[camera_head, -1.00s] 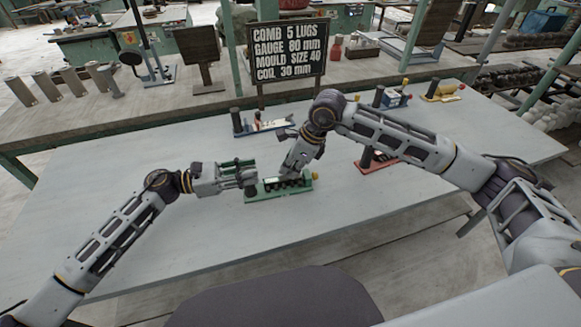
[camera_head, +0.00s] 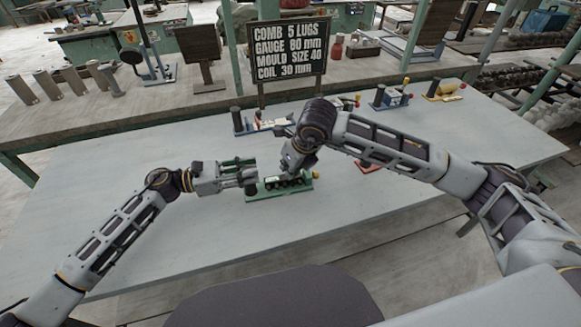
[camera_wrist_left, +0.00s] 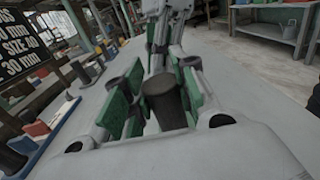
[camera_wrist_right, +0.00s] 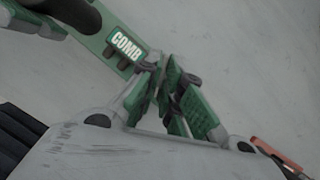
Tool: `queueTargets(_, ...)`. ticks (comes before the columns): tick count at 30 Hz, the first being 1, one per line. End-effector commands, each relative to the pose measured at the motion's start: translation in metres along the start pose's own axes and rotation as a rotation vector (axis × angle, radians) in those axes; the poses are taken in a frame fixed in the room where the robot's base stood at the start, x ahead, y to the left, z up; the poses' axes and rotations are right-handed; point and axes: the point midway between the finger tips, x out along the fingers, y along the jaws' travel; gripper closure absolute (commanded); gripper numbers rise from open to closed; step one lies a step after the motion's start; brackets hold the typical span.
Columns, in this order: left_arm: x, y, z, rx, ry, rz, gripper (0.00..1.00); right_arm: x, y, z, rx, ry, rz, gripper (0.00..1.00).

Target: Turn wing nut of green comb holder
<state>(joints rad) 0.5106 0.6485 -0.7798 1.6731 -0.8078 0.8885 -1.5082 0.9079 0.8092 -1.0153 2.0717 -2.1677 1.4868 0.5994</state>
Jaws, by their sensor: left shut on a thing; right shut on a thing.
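The green comb holder (camera_head: 262,195) lies on the grey table in the head view, with a dark post at its left end. Its base and COMB label (camera_wrist_right: 126,45) show in the right wrist view. My left gripper (camera_head: 250,176) is shut on the dark post (camera_wrist_left: 165,102), which stands between its fingers in the left wrist view. My right gripper (camera_wrist_right: 165,85) comes down over the holder, its fingers close together beside the label. It is shut on a small part, apparently the wing nut, which the fingers almost wholly hide.
A blue holder (camera_head: 262,125) stands behind, with another blue one (camera_head: 392,98) and a yellow one (camera_head: 442,92) at the back right. A red holder (camera_head: 370,166) is partly behind my right arm. A sign (camera_head: 288,48) stands at the back. The table's front left is clear.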

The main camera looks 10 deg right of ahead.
Motion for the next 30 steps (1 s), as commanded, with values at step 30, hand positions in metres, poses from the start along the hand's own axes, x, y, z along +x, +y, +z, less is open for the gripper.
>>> queueTargets(30, 0.0001, -0.0009, -0.0008, -0.002, 0.001, -0.002, 1.00, 0.0005, 0.0000, 0.0001, 0.203, -0.001, -0.085, 0.90)
